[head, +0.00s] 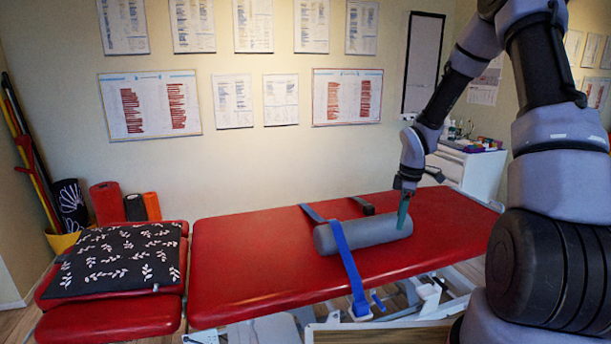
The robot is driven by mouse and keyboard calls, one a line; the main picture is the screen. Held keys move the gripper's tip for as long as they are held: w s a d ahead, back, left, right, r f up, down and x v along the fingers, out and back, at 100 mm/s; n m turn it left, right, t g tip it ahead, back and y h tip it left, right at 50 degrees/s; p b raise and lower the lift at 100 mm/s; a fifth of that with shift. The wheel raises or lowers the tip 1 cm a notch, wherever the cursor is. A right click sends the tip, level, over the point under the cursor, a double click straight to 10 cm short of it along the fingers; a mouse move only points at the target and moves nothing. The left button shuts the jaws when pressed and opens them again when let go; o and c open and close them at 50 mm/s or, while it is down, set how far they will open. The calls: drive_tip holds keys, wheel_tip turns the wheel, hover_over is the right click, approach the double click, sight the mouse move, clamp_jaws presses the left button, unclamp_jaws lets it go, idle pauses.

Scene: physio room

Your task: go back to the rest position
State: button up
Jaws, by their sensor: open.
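My gripper (404,205) points down at the right end of the grey bolster (375,231), on the red treatment table (245,265). A narrow teal piece shows at its tip, in front of the bolster. I cannot tell whether the gripper touches the bolster. The gap between the fingers is too small to make out, but the jaws are open. A blue strap (348,262) runs across the table and over the bolster, and its end hangs over the front edge.
A black leaf-patterned pillow (120,260) lies on the table's left section. A white cabinet (470,169) with bottles stands behind the table at right. Red, black and orange rolls (106,203) stand at the back left. The table's middle left is clear.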

drive_tip(key=s+r+m+t, duration=0.1)
drive_tip(key=s+r+m, duration=0.2)
drive_tip(key=r, duration=0.5)
drive_tip(key=s+r+m+t+h, duration=0.1)
drive_tip(key=s+r+m, duration=0.2)
drive_tip(key=r, duration=0.4)
drive_tip(key=s+r+m+t, duration=0.1)
drive_tip(key=s+r+m, duration=0.2)
drive_tip(key=r, duration=0.5)
drive_tip(key=s+a+r+m+t+y, duration=0.1)
drive_tip(key=s+r+m, duration=0.3)
drive_tip(key=s, duration=0.4)
drive_tip(key=s+a+r+m+t+y, duration=0.1)
drive_tip(key=s+a+r+m+t, duration=0.1)
drive_tip(key=s+r+m, duration=0.3)
drive_tip(key=s+a+r, duration=0.1)
drive_tip(key=s, duration=0.2)
drive_tip(key=shift+r+t, duration=0.35)
drive_tip(key=shift+t, duration=0.05)
drive_tip(key=shift+w, duration=0.1)
